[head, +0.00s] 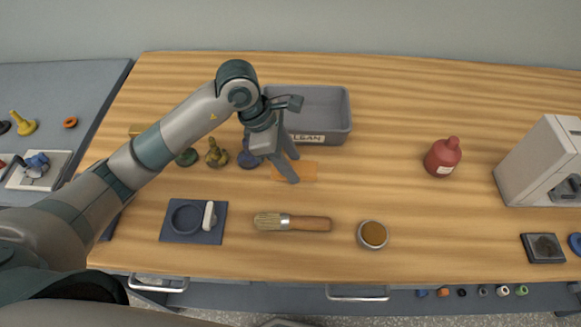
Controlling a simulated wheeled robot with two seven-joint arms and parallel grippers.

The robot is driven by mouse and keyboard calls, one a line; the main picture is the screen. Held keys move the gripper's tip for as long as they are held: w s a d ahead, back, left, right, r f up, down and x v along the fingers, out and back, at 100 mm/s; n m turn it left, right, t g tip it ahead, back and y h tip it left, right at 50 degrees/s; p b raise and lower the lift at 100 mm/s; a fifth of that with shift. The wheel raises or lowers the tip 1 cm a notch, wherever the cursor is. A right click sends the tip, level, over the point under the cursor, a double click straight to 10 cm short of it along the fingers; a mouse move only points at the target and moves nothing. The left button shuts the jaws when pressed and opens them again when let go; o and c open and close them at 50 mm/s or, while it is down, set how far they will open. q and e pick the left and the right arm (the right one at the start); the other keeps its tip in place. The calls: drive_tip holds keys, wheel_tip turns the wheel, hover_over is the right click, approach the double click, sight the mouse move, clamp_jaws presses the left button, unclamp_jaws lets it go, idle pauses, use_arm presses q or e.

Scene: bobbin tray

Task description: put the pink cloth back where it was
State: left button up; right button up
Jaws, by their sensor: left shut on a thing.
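No clearly pink cloth shows in the head view. A flat orange piece (308,171) lies at my left gripper (296,169), near the middle of the wooden table, in front of the grey bin. The gripper points down, with its fingers over this piece and shut on it. The fingers hide part of the piece, and I cannot tell whether it is lifted off the table or is a cloth. My right gripper is not in view.
The grey bin (341,136), marked "CLEAN", stands behind the gripper. A brush (300,223), a tin (373,235) and a blue tray (170,236) lie in front. A red bottle (442,158) stands right; table between is clear.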

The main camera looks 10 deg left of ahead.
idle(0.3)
use_arm(q)
drive_tip(key=shift+f+p, duration=0.85)
drive_tip(key=shift+f, duration=1.2)
drive_tip(key=shift+f, duration=0.15)
drive_tip(key=o, duration=0.9)
drive_tip(key=shift+o, duration=0.2)
